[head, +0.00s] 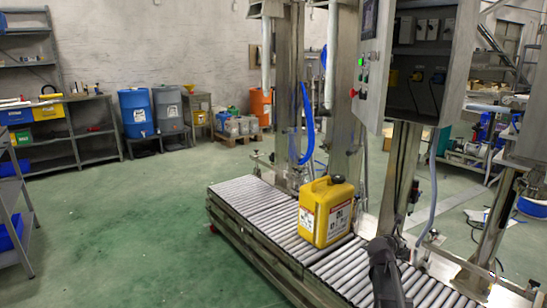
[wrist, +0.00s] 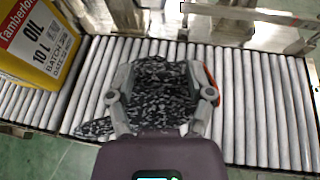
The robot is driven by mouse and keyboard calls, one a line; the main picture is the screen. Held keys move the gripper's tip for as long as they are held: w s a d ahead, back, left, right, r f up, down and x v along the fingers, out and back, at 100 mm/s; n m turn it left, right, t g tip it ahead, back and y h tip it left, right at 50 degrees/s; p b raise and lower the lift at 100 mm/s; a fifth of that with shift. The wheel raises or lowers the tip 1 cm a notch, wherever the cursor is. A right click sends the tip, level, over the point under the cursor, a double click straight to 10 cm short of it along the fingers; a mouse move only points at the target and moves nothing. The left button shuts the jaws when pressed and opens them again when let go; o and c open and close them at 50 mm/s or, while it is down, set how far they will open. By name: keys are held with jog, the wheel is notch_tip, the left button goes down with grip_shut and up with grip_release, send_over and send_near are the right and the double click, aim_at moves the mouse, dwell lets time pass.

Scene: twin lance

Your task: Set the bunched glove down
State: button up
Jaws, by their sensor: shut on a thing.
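The bunched glove (wrist: 155,92), speckled black and grey, is between the two fingers of my gripper (wrist: 160,78) in the wrist view. My gripper is shut on it. Part of the glove sticks out to the lower left, past the left finger. A thin orange-red edge (wrist: 211,76) shows beside the right finger. The glove is over the roller conveyor (wrist: 262,100); I cannot tell whether it touches the rollers. In the head view, my dark arm end (head: 384,268) is over the near part of the conveyor, and the glove cannot be made out there.
A yellow oil jug (head: 326,212) stands upright on the conveyor; in the wrist view the jug (wrist: 40,42) is left of my gripper. Steel posts and a control cabinet (head: 418,60) rise behind the conveyor. Bare rollers lie right of my gripper in the wrist view.

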notch_tip(320, 180, up, 36)
jog(key=p, duration=3.4)
jog(key=shift+f+p, duration=0.15)
jog(key=shift+p, duration=0.2)
jog(key=shift+a, duration=0.1)
